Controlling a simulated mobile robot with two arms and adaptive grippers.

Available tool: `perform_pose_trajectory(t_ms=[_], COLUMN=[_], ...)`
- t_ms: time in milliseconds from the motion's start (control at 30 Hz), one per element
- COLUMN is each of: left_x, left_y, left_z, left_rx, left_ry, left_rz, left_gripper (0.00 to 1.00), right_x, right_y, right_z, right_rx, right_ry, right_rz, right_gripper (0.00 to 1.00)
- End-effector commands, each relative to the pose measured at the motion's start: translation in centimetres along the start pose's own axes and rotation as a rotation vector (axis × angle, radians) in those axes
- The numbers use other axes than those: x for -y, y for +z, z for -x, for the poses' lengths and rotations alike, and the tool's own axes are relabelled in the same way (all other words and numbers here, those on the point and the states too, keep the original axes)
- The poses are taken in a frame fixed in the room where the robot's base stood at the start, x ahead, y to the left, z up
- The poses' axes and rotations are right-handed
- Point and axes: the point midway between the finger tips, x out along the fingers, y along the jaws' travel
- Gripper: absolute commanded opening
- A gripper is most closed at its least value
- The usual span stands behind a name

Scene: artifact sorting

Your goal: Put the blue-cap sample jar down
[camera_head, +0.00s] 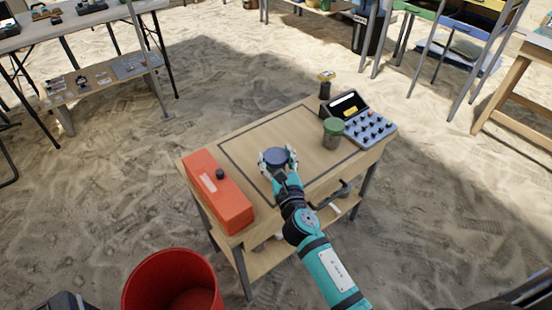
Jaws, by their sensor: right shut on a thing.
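The blue-cap sample jar (275,157) is at the near middle of the small wooden table (252,128). My right gripper (278,162) is shut on it, with a finger on each side of the cap. The jar's body is mostly hidden by the gripper and cap, and I cannot tell whether its base touches the tabletop. The jar looks upright. My left gripper is not in view.
An orange-red box (218,192) lies along the table's left side. A red bin (172,284) stands on the sand. The middle tabletop is clear.

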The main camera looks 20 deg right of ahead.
Motion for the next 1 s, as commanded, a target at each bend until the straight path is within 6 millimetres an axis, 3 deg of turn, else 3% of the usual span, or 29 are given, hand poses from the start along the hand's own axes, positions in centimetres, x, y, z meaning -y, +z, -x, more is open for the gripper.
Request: perform_pose_trajectory(t_ms=[367, 400, 567, 900, 1000], left_x=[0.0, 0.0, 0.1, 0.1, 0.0], left_y=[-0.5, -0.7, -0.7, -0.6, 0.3], left_z=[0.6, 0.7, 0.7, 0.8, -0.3], left_rx=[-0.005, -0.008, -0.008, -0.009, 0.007], left_ry=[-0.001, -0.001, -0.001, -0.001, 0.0], left_rz=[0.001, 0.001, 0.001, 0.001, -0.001], left_gripper=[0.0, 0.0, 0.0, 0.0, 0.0], right_x=[0.0, 0.0, 0.0, 0.0, 0.0], right_y=[-0.3, -0.3, -0.2, 0.0, -0.1], right_z=[0.0, 0.0, 0.0, 0.0, 0.9], right_rx=[0.001, 0.0, 0.0, 0.001, -0.002], right_ry=[0.0, 0.0, 0.0, 0.0, 0.001], right_rz=[0.0, 0.0, 0.0, 0.0, 0.001], right_gripper=[0.16, 0.62, 0.82, 0.82, 0.82])
